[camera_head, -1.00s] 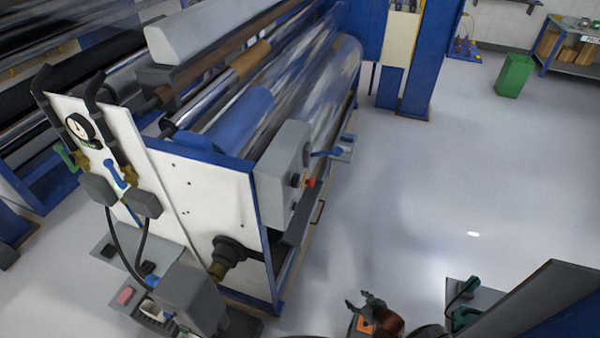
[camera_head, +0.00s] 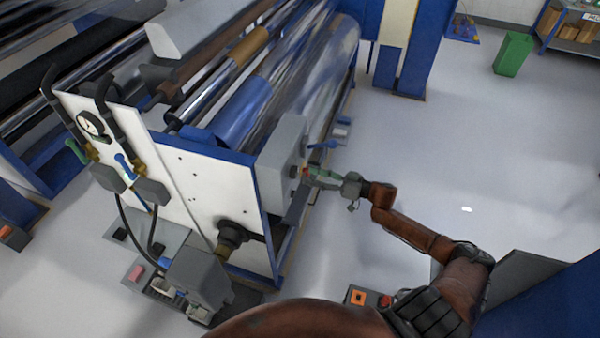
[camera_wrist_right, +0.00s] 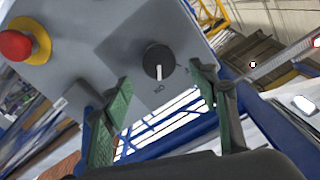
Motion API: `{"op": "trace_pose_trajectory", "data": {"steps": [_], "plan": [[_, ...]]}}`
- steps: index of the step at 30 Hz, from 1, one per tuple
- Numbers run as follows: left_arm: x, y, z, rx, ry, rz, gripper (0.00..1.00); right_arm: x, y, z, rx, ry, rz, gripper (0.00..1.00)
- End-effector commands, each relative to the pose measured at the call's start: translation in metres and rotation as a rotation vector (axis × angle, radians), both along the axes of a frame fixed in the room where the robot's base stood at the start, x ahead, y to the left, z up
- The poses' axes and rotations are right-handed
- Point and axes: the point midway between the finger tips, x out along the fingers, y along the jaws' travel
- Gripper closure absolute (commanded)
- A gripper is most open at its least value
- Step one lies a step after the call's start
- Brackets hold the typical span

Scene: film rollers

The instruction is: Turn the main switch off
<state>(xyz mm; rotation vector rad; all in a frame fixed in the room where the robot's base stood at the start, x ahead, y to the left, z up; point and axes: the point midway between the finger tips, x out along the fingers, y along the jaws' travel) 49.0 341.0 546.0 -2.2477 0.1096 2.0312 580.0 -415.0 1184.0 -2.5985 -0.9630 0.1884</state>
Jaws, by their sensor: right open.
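The main switch is a black rotary knob (camera_wrist_right: 158,62) with a white pointer mark, on the grey control box (camera_head: 283,150). In the right wrist view the pointer faces down the picture, towards a small label that I cannot read clearly. My right gripper (camera_head: 312,174) is at the box's right-hand face, where the knob is hidden or too small to make out. In the wrist view its green fingers (camera_wrist_right: 162,80) are open, one on each side of the knob. I cannot tell whether they touch it. My left gripper is not in view.
A red emergency button (camera_wrist_right: 16,45) on a yellow base sits beside the knob on the same panel. A blue lever (camera_head: 323,145) sticks out near the gripper. The roller machine (camera_head: 205,190) stands left of my arm. The floor to the right is clear to a green bin (camera_head: 513,54).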

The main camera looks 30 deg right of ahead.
Motion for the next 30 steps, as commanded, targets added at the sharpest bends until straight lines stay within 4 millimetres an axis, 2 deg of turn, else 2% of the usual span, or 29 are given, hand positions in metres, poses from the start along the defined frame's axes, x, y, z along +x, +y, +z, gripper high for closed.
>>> {"op": "trace_pose_trajectory", "data": {"steps": [3, 9, 20, 30], "plan": [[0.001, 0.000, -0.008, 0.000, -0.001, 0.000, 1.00, 0.016, 0.014, -0.001, 0.002, -0.003, 0.001, 0.46], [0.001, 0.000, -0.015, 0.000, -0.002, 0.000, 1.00, 0.034, 0.028, -0.001, 0.000, 0.000, -0.001, 0.46], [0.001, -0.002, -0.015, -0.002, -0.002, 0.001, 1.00, 0.039, 0.032, 0.000, 0.000, 0.000, -0.002, 0.46], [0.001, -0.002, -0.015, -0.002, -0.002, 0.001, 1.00, 0.039, 0.032, 0.000, -0.001, 0.000, -0.003, 0.68]]}}
